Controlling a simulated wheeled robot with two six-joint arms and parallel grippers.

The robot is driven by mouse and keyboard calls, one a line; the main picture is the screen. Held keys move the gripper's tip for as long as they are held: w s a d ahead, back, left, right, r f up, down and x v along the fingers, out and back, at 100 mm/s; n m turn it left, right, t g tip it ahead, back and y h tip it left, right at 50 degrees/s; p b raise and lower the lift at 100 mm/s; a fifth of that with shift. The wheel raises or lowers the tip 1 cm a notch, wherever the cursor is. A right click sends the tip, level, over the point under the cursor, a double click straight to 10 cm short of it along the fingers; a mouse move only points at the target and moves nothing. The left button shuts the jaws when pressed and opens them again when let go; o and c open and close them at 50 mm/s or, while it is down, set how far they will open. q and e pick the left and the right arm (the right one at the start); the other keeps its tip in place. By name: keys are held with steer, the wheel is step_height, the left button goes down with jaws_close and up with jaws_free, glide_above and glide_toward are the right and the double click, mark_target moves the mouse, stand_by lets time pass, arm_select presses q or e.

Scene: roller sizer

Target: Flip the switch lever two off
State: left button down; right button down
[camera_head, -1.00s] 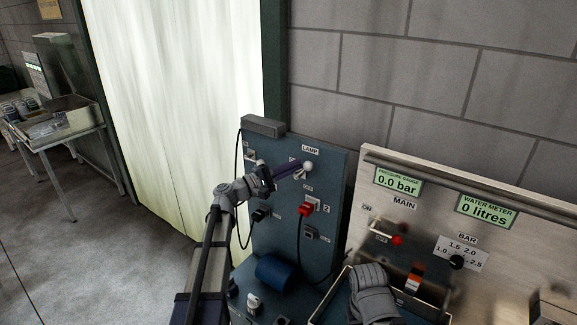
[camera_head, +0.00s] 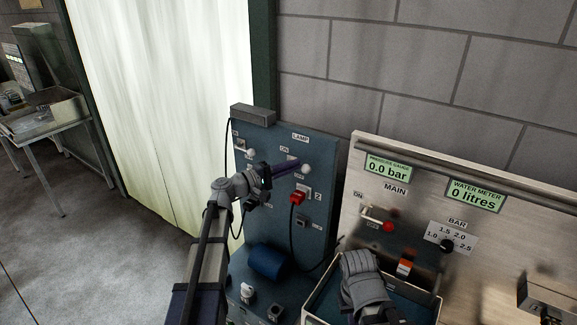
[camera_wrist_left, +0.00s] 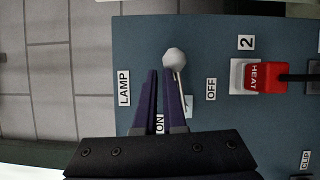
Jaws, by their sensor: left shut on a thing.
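The switch lever two has a white ball knob (camera_head: 306,169) and sits on the blue panel (camera_head: 262,215) under the LAMP label, by its ON and OFF labels. My left gripper (camera_head: 297,164), with dark purple fingers, is shut on this lever. In the left wrist view the fingertips (camera_wrist_left: 161,76) are at the lever just behind the knob (camera_wrist_left: 174,57).
A red HEAT plug (camera_head: 297,198) with a cable is close below the lever. Another lever's white knob (camera_head: 251,153) is to its left. A steel panel (camera_head: 400,165) with gauges stands to the right.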

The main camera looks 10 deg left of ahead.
arm_select(q)
steer(key=shift+s+d, duration=0.25)
steer(key=shift+d, duration=0.4)
arm_select(e)
steer(key=shift+f, duration=0.15)
arm_select(q)
steer(key=shift+w+d, duration=0.1)
steer(key=shift+d, duration=0.05)
arm_select(e)
steer(key=shift+d, duration=0.3)
